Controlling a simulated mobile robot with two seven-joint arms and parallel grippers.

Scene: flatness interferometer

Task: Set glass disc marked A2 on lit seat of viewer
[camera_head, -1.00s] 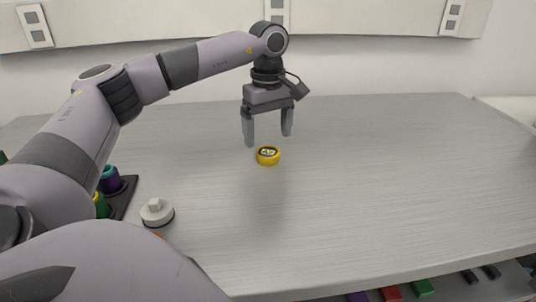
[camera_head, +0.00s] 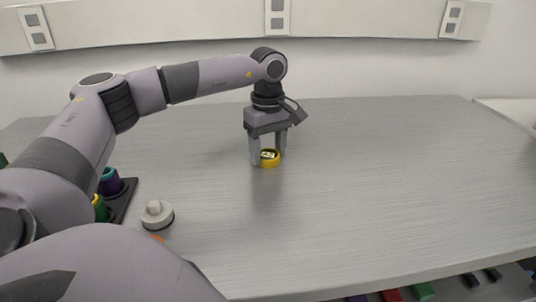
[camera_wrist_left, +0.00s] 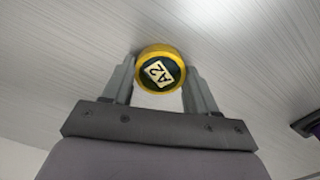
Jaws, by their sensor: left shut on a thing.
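The glass disc marked A2 (camera_head: 270,157) has a yellow rim and a dark face with a white label. It lies on the grey table in the head view. In the left wrist view the disc (camera_wrist_left: 161,71) sits between my two fingers and its label reads A2. My left gripper (camera_head: 268,160) points straight down and is shut on the disc at table height. I cannot make out the viewer or its lit seat in these frames. My right gripper is not in view.
A white knobbed round piece (camera_head: 157,214) stands on the table at the lower left. Beside it a dark rack (camera_head: 126,196) holds coloured cylinders, partly hidden by my left arm. Coloured blocks (camera_head: 392,295) show below the table's front edge. The table's middle and right are clear.

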